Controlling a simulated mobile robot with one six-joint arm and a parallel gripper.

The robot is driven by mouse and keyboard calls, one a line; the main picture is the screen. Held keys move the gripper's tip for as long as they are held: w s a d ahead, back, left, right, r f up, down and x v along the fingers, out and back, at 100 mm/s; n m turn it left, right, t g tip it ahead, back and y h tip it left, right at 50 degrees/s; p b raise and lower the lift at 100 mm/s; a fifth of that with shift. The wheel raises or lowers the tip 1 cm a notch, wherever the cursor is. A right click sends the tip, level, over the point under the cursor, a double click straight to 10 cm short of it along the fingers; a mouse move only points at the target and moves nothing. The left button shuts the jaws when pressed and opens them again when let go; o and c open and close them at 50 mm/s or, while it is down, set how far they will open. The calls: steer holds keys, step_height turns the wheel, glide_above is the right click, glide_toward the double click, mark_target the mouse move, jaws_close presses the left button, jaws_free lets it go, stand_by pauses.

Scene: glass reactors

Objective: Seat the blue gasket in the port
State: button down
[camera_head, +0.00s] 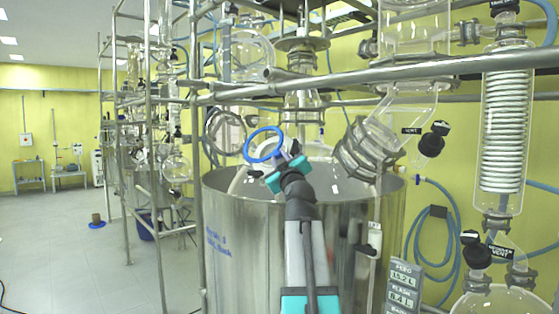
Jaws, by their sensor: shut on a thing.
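The blue gasket (249,152) is a thin ring held up in the air above the rim of a large steel vessel. My gripper (280,158) is shut on the lower right side of the ring. The ring is tilted and its opening shows. Behind it are glass parts of the reactor, including a clear glass neck (304,104) just to the upper right. I cannot tell which opening is the port, and the ring does not visibly sit in any opening.
The steel vessel (240,230) stands below my gripper. A metal rail (400,76) crosses above it. An angled glass elbow (372,140) and a coil condenser (501,135) stand to the right. A digital readout (402,287) is at lower right. Open floor (60,240) lies at left.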

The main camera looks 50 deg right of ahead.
steer(key=d+f+b, duration=0.1)
steer(key=d+b, duration=0.1)
steer(key=d+f+b, duration=0.2)
steer(key=shift+w+f, duration=0.25)
steer(key=shift+w, duration=0.15)
stand_by(0.9)
steer(key=shift+d+f+b, duration=0.4)
steer(key=shift+d+b, duration=0.15)
steer(key=shift+b, duration=0.75)
steer(key=c, duration=1.6)
jaws_free()
steer(key=shift+w, duration=0.15)
steer(key=shift+o, duration=0.2)
steer(key=shift+r, duration=0.1)
